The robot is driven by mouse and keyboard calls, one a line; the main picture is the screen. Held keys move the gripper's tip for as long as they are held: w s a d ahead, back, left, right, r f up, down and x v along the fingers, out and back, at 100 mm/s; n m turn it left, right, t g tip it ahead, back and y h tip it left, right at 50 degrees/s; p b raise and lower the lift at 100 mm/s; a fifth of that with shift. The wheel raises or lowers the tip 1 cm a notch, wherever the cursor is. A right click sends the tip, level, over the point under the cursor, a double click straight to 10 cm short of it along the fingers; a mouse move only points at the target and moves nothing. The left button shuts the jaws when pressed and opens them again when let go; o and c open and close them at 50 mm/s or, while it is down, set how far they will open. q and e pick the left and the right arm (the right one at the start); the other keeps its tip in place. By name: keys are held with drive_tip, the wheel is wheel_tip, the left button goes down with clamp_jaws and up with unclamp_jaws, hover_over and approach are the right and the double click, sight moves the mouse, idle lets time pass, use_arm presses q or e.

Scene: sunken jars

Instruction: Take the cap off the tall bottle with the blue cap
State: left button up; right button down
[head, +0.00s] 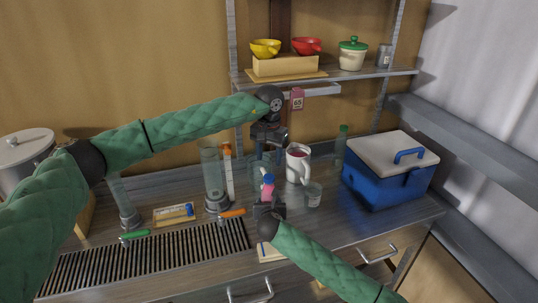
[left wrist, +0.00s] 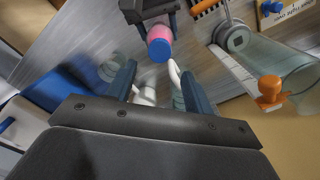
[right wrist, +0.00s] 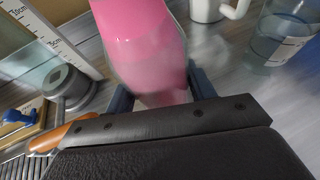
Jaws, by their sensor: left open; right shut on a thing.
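The tall bottle is pink (head: 267,189) with a blue cap (head: 268,178). It stands upright in my right gripper (head: 268,206), which is shut on its body. In the right wrist view the pink body (right wrist: 140,45) fills the space between the fingers, and the cap is out of view. My left gripper (head: 268,152) is open and empty above the bottle, pointing down. In the left wrist view the blue cap (left wrist: 159,50) lies just beyond the open fingertips (left wrist: 160,85), apart from them.
A white mug (head: 297,166) and a small glass jar (head: 313,195) stand close right of the bottle. A tall glass cylinder (head: 211,172) and a ruler (head: 228,175) stand to its left. A blue cooler (head: 385,184) is at the right. A shelf (head: 345,76) hangs behind.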

sight(269, 176)
use_arm(q)
drive_tip(key=shift+f, duration=3.85)
drive_tip(key=c, duration=1)
